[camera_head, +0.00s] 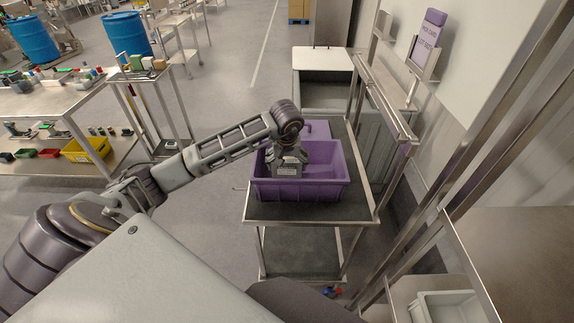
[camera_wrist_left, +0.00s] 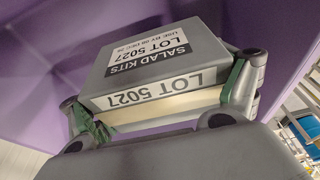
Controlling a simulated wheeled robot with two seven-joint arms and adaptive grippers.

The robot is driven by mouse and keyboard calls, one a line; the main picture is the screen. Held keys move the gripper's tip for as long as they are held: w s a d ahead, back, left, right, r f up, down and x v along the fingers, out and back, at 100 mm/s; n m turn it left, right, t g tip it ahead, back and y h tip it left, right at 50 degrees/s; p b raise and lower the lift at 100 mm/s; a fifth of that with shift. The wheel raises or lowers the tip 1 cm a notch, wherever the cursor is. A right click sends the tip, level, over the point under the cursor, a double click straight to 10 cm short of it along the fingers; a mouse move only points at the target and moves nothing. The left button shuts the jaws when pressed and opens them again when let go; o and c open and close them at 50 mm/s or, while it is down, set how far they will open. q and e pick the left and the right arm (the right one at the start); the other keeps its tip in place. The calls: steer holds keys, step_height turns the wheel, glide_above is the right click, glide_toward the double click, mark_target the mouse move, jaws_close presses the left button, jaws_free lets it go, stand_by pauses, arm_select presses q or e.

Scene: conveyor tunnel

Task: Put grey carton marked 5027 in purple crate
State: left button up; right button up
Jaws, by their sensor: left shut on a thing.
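The grey carton (camera_wrist_left: 158,58) shows in the left wrist view with white labels reading "SALAD KITS" and "LOT 5027". My left gripper (camera_wrist_left: 165,112) is shut on it, with green-padded fingers at both sides. In the head view the purple crate (camera_head: 310,192) stands on a dark-topped metal stand. My left gripper (camera_head: 287,165) reaches down inside the left part of this crate. Purple surfaces of the crate (camera_wrist_left: 270,25) surround the carton in the wrist view. I cannot tell whether the carton touches the crate floor. My right gripper is out of view.
A grey bin (camera_head: 323,92) with a pale lid lies behind the crate. Metal rails (camera_head: 385,110) and a purple sign (camera_head: 427,38) rise to the right. A cluttered workbench (camera_head: 45,100) and blue drums (camera_head: 127,33) are at left. Open floor lies between bench and stand.

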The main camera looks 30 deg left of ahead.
arm_select(q)
steer(key=shift+f, duration=0.7)
steer(key=shift+f+b, duration=0.55)
steer(key=shift+f, duration=0.05)
steer(key=o, duration=1.2)
steer(key=shift+r, duration=0.25)
